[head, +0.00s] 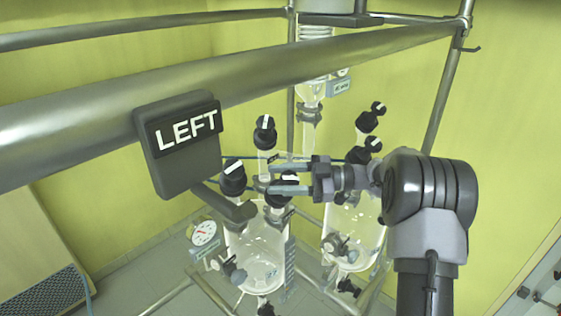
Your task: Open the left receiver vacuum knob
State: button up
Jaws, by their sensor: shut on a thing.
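A LEFT sign (187,135) hangs from the steel rail, above and left of the left glass receiver (257,262). The receiver's top carries several black knobs with white marks: one at the back (265,132), one at the left (233,177), and one at the right (285,183). My gripper (271,179) reaches in from the right, level with the right knob. Its two fingers lie on either side of that knob and are shut on it, partly covering it. Which knob is the vacuum one is not readable from labels here.
A second glass receiver (354,235) with black knobs (367,121) stands to the right, behind my arm. A round gauge (203,232) sits left of the left receiver. Thick steel rails (300,58) cross above. A beige cabinet (35,255) stands at lower left.

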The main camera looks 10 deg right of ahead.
jog(key=shift+s+r+n+g+p, duration=0.1)
jog(key=shift+s+n+g+p, duration=0.05)
jog(key=shift+n+g+p, duration=1.25)
jog(key=o, duration=1.4)
jog(key=shift+a, duration=0.15)
jog(key=s+d+p, duration=0.1)
jog(key=d+p, duration=0.1)
jog(key=d, duration=1)
jog(key=shift+r, duration=0.45)
